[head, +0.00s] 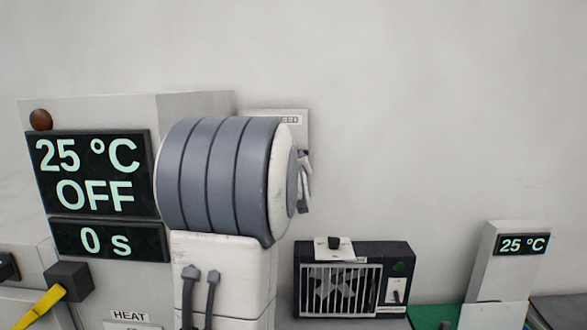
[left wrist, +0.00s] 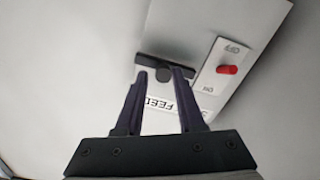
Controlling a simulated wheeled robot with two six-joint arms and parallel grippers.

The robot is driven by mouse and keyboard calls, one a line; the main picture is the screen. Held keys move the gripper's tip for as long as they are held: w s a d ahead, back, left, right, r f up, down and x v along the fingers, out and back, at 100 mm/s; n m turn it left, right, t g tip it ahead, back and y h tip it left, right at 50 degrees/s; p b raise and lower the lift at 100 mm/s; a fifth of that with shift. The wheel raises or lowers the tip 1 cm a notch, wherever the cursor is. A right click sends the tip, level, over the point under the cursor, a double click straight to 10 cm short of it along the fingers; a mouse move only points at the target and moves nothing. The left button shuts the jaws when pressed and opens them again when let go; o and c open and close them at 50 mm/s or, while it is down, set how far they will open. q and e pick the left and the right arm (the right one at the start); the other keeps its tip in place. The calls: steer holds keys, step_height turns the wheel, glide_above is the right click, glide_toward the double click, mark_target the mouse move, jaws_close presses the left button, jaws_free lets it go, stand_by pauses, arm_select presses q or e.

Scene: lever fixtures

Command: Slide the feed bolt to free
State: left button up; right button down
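The white FEED plate (head: 299,134) is on the wall in the head view, mostly hidden behind my arm. In the left wrist view the FEED plate (left wrist: 160,122) shows between my fingers. A dark bar (left wrist: 166,73), which looks like the feed bolt's handle, lies across the plate just beyond the fingertips. My left gripper (left wrist: 162,74) is open, its two dark fingers apart with the lettering visible between them. The tips are at the bar; I cannot tell whether they touch it. My right gripper is not in view.
Beside the plate is a red knob (left wrist: 227,70) on an ON/OFF panel. In the head view a display cabinet (head: 188,100) stands left, with a yellow handle (head: 40,307). A black fan unit (head: 397,256) and a 25 °C display post (head: 506,270) are at right.

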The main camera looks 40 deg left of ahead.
arm_select(q)
steer(key=b+v, duration=0.3)
steer(key=v, duration=0.5)
steer(key=shift+s+d, duration=0.2)
steer(key=w+d+f+m+h, duration=0.2)
steer(key=d+f+h, duration=0.15)
steer(key=d, duration=0.35)
steer(key=w+d+f+m+h, duration=0.3)
steer(key=d+f, duration=0.1)
steer(key=d, duration=0.2)
steer(key=s+d+f+m+g+h, duration=0.25)
steer(key=d+f, duration=0.25)
steer(key=d, duration=0.3)
steer(key=s+d+f+m+g+h, duration=0.1)
steer(key=d+f+m+h, duration=0.15)
steer(key=d+f, duration=0.45)
steer(key=s+d+f+m+g+h, duration=0.3)
steer(key=s+d+f+m+g, duration=0.25)
steer(key=s+d, duration=0.75)
steer(key=s+f+m+g+y, duration=0.1)
steer(key=s+f+m+g, duration=0.1)
steer(key=s, duration=0.4)
steer(key=s+d+f+m+g, duration=0.1)
steer(key=s+f+m+g, duration=0.1)
steer(key=s, duration=0.5)
steer(key=shift+s+f+g+y, duration=0.2)
steer(key=shift+f+g+y, duration=0.15)
steer(key=shift+f, duration=0.15)
